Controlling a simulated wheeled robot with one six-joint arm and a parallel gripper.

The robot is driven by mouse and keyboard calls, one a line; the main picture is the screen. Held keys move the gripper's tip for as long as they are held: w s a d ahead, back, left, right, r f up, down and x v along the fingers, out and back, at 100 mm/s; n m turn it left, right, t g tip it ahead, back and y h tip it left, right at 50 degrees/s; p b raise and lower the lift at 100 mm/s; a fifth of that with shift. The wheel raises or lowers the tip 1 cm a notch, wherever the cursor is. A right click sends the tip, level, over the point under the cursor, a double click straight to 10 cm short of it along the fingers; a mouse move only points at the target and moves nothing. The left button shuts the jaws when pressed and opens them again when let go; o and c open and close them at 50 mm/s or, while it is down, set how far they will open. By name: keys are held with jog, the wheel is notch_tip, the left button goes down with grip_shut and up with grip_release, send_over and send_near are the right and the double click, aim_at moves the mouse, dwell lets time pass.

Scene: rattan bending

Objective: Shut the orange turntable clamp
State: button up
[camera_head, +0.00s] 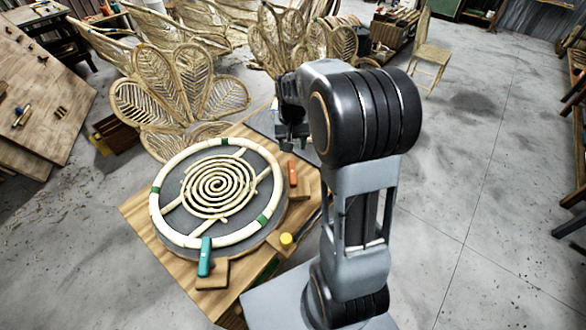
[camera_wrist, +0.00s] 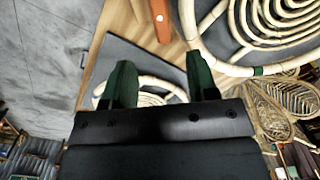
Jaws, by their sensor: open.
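The orange clamp (camera_head: 292,173) stands on a small wooden block at the right edge of the round dark turntable (camera_head: 172,186). It also shows at the top of the wrist view (camera_wrist: 162,21), partly cut off by the frame edge. From these views I cannot tell whether its lever is open or shut. A pale rattan ring and spiral lie on the turntable. My gripper (camera_head: 292,138) is behind the clamp in the head view, apart from it. In the wrist view my gripper (camera_wrist: 161,80) is open, with nothing held between its two dark green fingers.
A teal clamp (camera_head: 204,258) stands at the turntable's front edge. A yellow knob (camera_head: 286,239) is at the wooden bench's (camera_head: 140,212) right side. A dark panel (camera_wrist: 145,52) with pale rattan lies below my fingers.

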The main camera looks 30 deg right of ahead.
aim_at(292, 172)
notch_tip(292, 172, down, 14)
jog(key=shift+w+d+r+p, duration=0.1)
jog(key=shift+r+p, duration=0.1)
jog(key=shift+p, duration=0.25)
jog(key=shift+c, duration=0.5)
